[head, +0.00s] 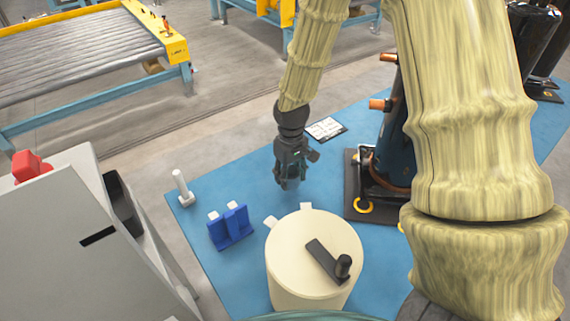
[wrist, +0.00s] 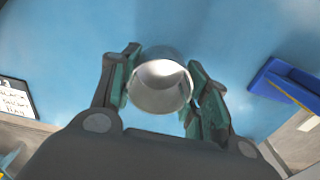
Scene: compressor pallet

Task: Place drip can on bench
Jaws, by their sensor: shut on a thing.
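The drip can (wrist: 160,92) is a small round can, open at the top with a pale inside. It sits between the two green-padded fingers of my gripper (wrist: 163,98) in the wrist view. In the head view my gripper (head: 289,181) points down over the blue bench top (head: 240,180), and the can is mostly hidden by the fingers there. My gripper is shut on the can. I cannot tell whether the can's base touches the blue surface.
A cream drum (head: 290,275) with a dark tool (head: 325,260) on it stands in front. A blue holder (head: 231,227) and a white post (head: 182,188) are left. A dark compressor (head: 393,140) stands right. A labelled sheet (head: 326,129) lies behind my gripper.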

